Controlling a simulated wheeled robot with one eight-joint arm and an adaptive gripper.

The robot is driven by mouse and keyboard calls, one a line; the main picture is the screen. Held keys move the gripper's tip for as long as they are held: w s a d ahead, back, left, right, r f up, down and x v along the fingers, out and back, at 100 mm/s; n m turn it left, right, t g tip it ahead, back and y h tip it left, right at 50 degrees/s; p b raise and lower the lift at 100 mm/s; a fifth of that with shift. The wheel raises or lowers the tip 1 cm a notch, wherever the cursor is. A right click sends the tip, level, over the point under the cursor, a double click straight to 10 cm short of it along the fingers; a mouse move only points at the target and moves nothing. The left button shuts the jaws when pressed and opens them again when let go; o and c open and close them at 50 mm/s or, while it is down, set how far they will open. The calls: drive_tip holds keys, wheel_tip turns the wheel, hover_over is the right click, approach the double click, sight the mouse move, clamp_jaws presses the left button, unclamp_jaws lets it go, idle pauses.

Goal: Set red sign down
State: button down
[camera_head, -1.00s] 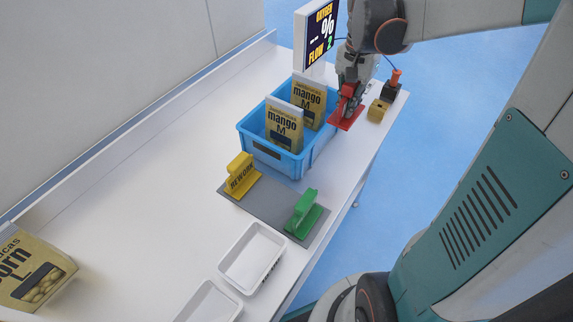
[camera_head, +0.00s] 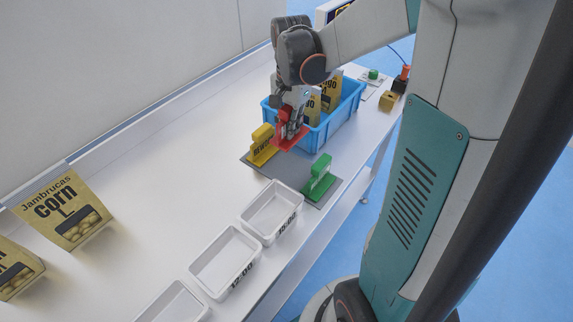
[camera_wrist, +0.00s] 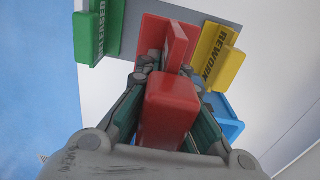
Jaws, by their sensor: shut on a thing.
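My gripper (camera_head: 291,122) is shut on the red sign (camera_head: 287,142) and holds it above the grey mat (camera_head: 283,169), between the yellow and green signs. In the wrist view the red sign (camera_wrist: 172,103) is gripped by its upright part, its flat base on the far side. The yellow REWORK sign (camera_head: 264,148) stands on the mat's left part, and it also shows in the wrist view (camera_wrist: 222,57). The green sign (camera_head: 319,177) stands on the mat's right part; its RELEASED lettering shows in the wrist view (camera_wrist: 96,40). The exact gap under the red sign is hard to tell.
A blue crate (camera_head: 341,121) with mango pouches stands behind the mat, partly hidden by my gripper. White trays (camera_head: 271,211) line the front edge. Corn pouches (camera_head: 65,211) stand at the left. A yellow block (camera_head: 389,100) is at the back right. The table's left middle is clear.

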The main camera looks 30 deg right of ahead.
wheel_tip(320, 180, down, 14)
drive_tip(key=b, duration=0.4)
drive_tip(key=shift+r, duration=0.2)
drive_tip(key=shift+f, duration=0.15)
drive_tip(key=c, duration=1.7)
unclamp_jaws()
wheel_tip(320, 180, up, 12)
drive_tip(key=p, duration=0.4)
drive_tip(key=shift+r, duration=0.2)
